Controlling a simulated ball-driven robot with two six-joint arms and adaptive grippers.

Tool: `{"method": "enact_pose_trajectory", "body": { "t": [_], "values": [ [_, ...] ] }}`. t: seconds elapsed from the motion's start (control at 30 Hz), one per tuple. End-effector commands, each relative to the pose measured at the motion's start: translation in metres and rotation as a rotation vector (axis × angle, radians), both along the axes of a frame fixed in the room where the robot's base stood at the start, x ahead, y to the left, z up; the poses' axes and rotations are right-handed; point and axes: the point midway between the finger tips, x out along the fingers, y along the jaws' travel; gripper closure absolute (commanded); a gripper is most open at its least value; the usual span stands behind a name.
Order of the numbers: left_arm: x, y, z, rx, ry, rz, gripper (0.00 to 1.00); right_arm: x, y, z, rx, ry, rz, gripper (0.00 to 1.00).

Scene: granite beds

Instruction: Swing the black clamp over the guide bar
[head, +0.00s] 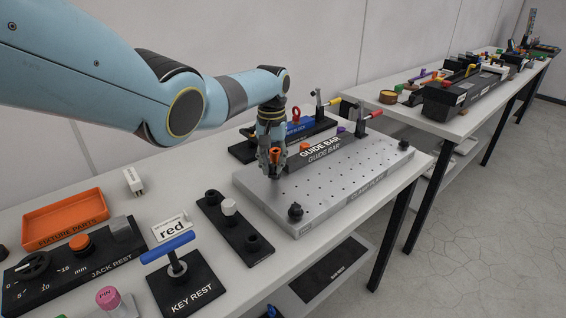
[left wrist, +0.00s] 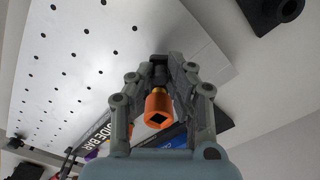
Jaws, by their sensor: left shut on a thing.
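The grey guide bar (head: 322,152) lies on the light grey perforated clamp plate (head: 345,178), with an orange knob (head: 305,147) at its top. My left gripper (head: 272,164) points down at the near end of the bar, above the plate. It is shut on an orange cylinder (left wrist: 158,106) with a square hole. In the left wrist view the fingers (left wrist: 160,88) close around it, with dark parts behind. Dark upright clamps with a yellow handle (head: 331,101) and a red handle (head: 376,112) stand beyond the bar. I cannot tell which part is the black clamp. My right gripper is not seen.
The black key rest (head: 190,290) with a blue T-handle, a black holder (head: 232,228), the jack rest (head: 85,268) and an orange tray (head: 66,222) fill the near bench. A black knob (head: 295,212) stands at the plate's near corner. The plate's right side is mostly clear.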

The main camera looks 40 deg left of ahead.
Motion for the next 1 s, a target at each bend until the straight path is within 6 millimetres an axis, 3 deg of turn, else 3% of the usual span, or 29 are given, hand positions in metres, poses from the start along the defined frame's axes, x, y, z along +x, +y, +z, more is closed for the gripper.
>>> {"method": "enact_pose_trajectory", "body": {
  "t": [0.6, 1.0],
  "values": [
    [-0.006, 0.021, -0.002, 0.0, 0.0, -0.537, 1.0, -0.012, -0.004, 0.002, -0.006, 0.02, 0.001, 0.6],
    [-0.005, 0.027, -0.002, 0.0, -0.001, -0.707, 1.0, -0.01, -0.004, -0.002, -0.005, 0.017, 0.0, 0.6]
  ]
}}
